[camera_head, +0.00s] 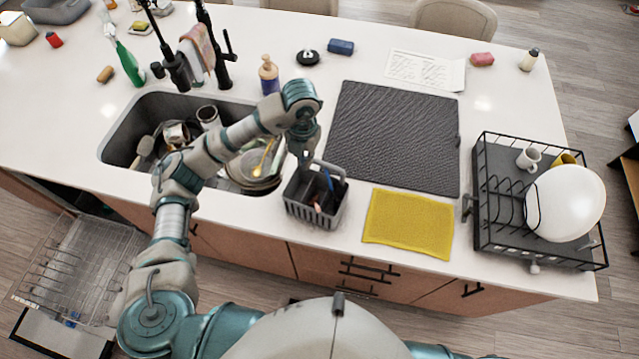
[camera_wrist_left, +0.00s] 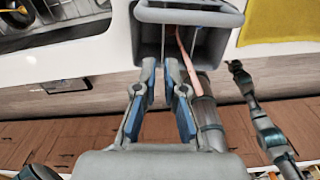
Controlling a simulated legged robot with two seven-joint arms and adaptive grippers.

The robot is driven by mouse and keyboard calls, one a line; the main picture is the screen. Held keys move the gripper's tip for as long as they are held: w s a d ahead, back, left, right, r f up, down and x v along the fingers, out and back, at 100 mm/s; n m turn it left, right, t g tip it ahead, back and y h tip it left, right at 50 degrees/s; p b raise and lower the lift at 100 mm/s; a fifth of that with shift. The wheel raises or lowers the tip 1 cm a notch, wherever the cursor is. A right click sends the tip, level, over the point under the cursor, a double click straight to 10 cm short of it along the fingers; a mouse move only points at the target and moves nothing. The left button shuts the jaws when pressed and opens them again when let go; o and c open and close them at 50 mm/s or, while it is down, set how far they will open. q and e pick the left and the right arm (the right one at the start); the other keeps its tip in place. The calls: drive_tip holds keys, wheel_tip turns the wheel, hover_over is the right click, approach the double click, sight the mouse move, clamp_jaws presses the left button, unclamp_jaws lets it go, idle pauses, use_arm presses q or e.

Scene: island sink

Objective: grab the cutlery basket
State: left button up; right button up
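The cutlery basket (camera_head: 300,207) is a grey slotted caddy with an upright handle, on the counter just right of the sink. Dark and blue utensils stand in it. In the left wrist view the basket (camera_wrist_left: 222,42) fills the top middle, with its handle (camera_wrist_left: 190,14) crossing above the fingers. My left gripper (camera_head: 304,148) points down over the basket. In the left wrist view its two blue-padded fingers (camera_wrist_left: 166,72) are apart, with a gap between them. Whether the fingertips touch the basket cannot be told. No right gripper shows clearly; a jointed grey-teal limb of mine appears in the wrist view.
The sink (camera_head: 130,125) with dishes lies left of the basket. A dark drying mat (camera_head: 395,135) and a yellow cloth (camera_head: 408,222) lie right of it. A dish rack (camera_head: 490,240) holds mugs and a large white item. The counter's front edge is close below the basket.

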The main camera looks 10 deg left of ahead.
use_arm(q)
hover_over(308, 189)
wheel_tip(308, 189, down, 6)
wheel_tip(308, 189, down, 3)
drive_tip(key=shift+a+f+p, duration=0.1)
drive_tip(key=shift+f+p, duration=0.05)
drive_tip(key=shift+p, duration=0.25)
wheel_tip(308, 189, down, 2)
drive_tip(key=shift+f+p, duration=0.1)
drive_tip(key=shift+p, duration=0.2)
wheel_tip(308, 189, down, 4)
drive_tip(key=shift+f+p, duration=0.15)
drive_tip(key=shift+p, duration=0.5)
drive_tip(key=shift+a+f, duration=0.1)
drive_tip(key=shift+f, duration=0.05)
clamp_jaws()
use_arm(e)
drive_tip(key=s+r, duration=0.1)
drive_tip(key=s, duration=0.1)
drive_tip(key=s+r, duration=0.1)
drive_tip(key=shift+s+d+r, duration=0.15)
drive_tip(key=shift+s+r, duration=0.15)
drive_tip(key=shift+s, duration=0.1)
drive_tip(key=shift+w, duration=0.1)
